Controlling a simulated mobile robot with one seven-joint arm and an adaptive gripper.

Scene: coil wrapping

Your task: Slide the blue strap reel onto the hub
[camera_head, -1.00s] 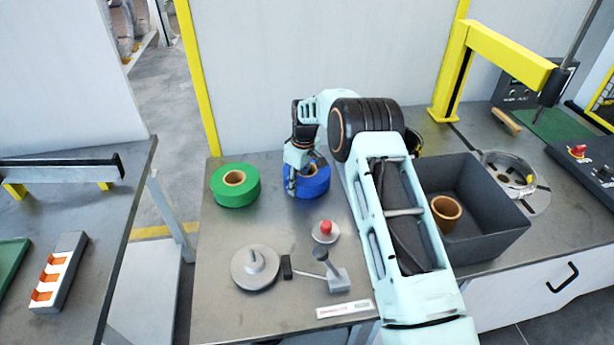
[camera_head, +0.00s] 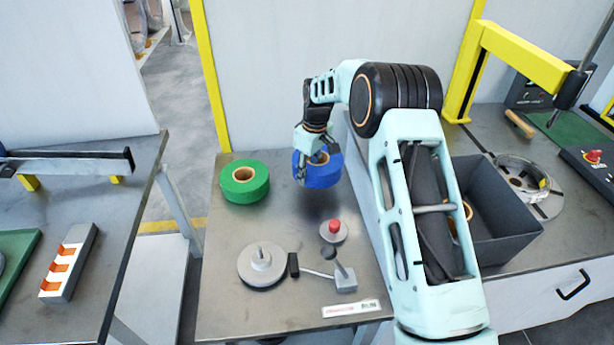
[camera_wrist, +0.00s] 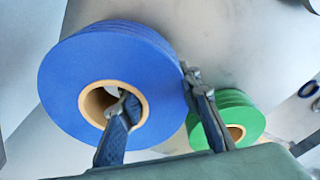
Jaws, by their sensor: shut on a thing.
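The blue strap reel (camera_head: 322,172) is in my gripper (camera_head: 306,168), above the back part of the metal table; a dark shadow lies below it. In the wrist view the blue reel (camera_wrist: 85,75) fills the left side. My gripper (camera_wrist: 158,90) is shut on its wall, with one finger in the brown core and the other against the outer side. The hub (camera_head: 262,260), a grey disc with a short centre post, stands at the front left of the table, apart from the reel.
A green reel (camera_head: 243,184) lies flat left of the blue one. A red button (camera_head: 334,226) and a small lever clamp (camera_head: 336,275) stand right of the hub. A dark grey bin (camera_head: 500,240) is at the right, partly behind my arm.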

